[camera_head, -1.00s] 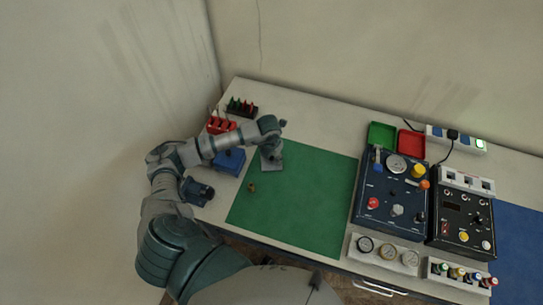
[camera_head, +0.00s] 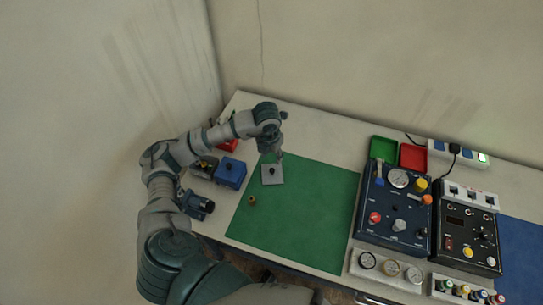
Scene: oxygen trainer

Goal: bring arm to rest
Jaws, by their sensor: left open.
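My left arm comes in from the lower left and reaches over the back left part of the table. My left gripper (camera_head: 278,155) points down at its end, open and small in the picture, near the far edge of the green mat (camera_head: 306,207). A grey square plate (camera_head: 266,181) with a dark knob lies on the mat just below the gripper in the picture, and I see a gap between jaws and knob only unclearly. A small brass piece (camera_head: 252,200) stands on the mat, apart from the gripper. My right gripper is not in view.
A blue box (camera_head: 231,172), a blue clamp-like device (camera_head: 198,205) and a partly hidden red holder (camera_head: 227,146) stand beside the arm. Dark control panels (camera_head: 394,211), a green tray (camera_head: 384,148) and a red tray (camera_head: 413,157) are at right. The mat's middle is clear.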

